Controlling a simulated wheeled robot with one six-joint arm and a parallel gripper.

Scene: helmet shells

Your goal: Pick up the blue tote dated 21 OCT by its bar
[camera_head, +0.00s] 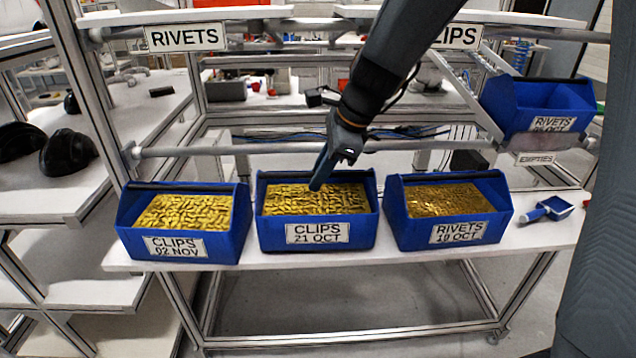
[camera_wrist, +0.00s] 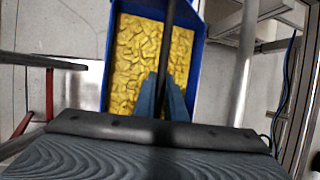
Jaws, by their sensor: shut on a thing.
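The blue tote labelled CLIPS 21 OCT (camera_head: 268,237) is the middle one of three totes on the white shelf. It is full of yellow clips and looks upright, at the same level as its neighbours. My gripper (camera_head: 318,184) reaches down into it from above, at its dark bar. In the wrist view the tote (camera_wrist: 202,40) shows with its clips, and the dark bar (camera_wrist: 168,45) crosses over them. My gripper (camera_wrist: 161,95) is shut on the bar, with one finger on each side. The fingers hide part of the bar and clips.
A blue tote labelled CLIPS 02 NOV (camera_head: 222,248) stands close on the left, and RIVETS 19 OCT (camera_head: 412,235) close on the right. A blue scoop (camera_head: 548,208) lies at the shelf's right end. Another RIVETS tote (camera_head: 510,118) sits higher right. A grey rail (camera_head: 260,149) runs behind.

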